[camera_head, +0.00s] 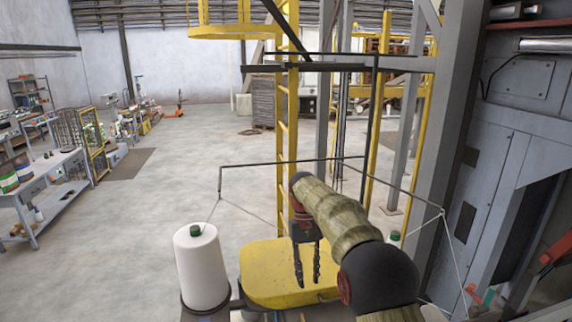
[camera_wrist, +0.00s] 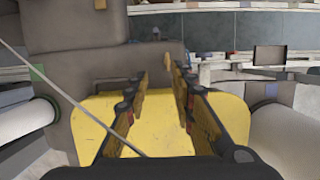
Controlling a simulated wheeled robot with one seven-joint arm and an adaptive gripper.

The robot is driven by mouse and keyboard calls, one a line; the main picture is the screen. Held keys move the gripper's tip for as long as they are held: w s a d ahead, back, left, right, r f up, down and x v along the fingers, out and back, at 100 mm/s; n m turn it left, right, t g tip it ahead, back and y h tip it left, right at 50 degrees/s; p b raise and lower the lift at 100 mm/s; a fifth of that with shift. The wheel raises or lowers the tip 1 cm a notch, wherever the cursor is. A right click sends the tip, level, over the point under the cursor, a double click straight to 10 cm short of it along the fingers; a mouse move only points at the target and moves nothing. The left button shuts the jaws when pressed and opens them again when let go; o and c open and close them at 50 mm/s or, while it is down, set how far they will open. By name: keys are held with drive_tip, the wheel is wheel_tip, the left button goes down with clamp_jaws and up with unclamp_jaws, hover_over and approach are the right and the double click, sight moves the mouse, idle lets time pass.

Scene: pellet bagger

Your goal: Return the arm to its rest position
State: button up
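My arm (camera_head: 335,215) is raised and bent over the right of the head view, in a padded greenish sleeve with a dark joint. My gripper (camera_head: 308,281) hangs from its end with the fingers pointing down, in front of a yellow plate (camera_head: 262,262). In the wrist view my gripper (camera_wrist: 159,73) shows two fingers with a clear gap and nothing between them. The yellow plate (camera_wrist: 90,125) lies behind the fingers there. I cannot tell the exact height of the fingertips above the plate.
A white thread cone (camera_head: 201,268) stands left of the yellow plate. A thin black frame (camera_head: 290,161) carries thread around the arm. A yellow ladder (camera_head: 283,130) and grey column (camera_head: 455,110) stand close behind and right. Open floor (camera_head: 190,150) lies to the left.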

drive_tip(key=s+d+r+m+t+b, duration=0.1)
drive_tip(key=s+d+t+b, duration=0.1)
drive_tip(key=s+d+b, duration=0.5)
drive_tip(key=s+d+r+t+b, duration=0.1)
drive_tip(key=s+t+b, duration=0.25)
drive_tip(key=s, duration=0.85)
drive_tip(key=s+d+f+m+t+b, duration=0.1)
drive_tip(key=s+d+f+t+b, duration=0.2)
drive_tip(key=s+f+b, duration=0.7)
drive_tip(key=s+d+f, duration=0.1)
drive_tip(key=s+f, duration=0.4)
drive_tip(key=s, duration=0.4)
drive_tip(key=shift+d+f+y+b, duration=0.15)
drive_tip(key=shift+f+y+b, duration=0.15)
drive_tip(key=shift+f+b, duration=0.1)
drive_tip(key=shift+o, duration=0.3)
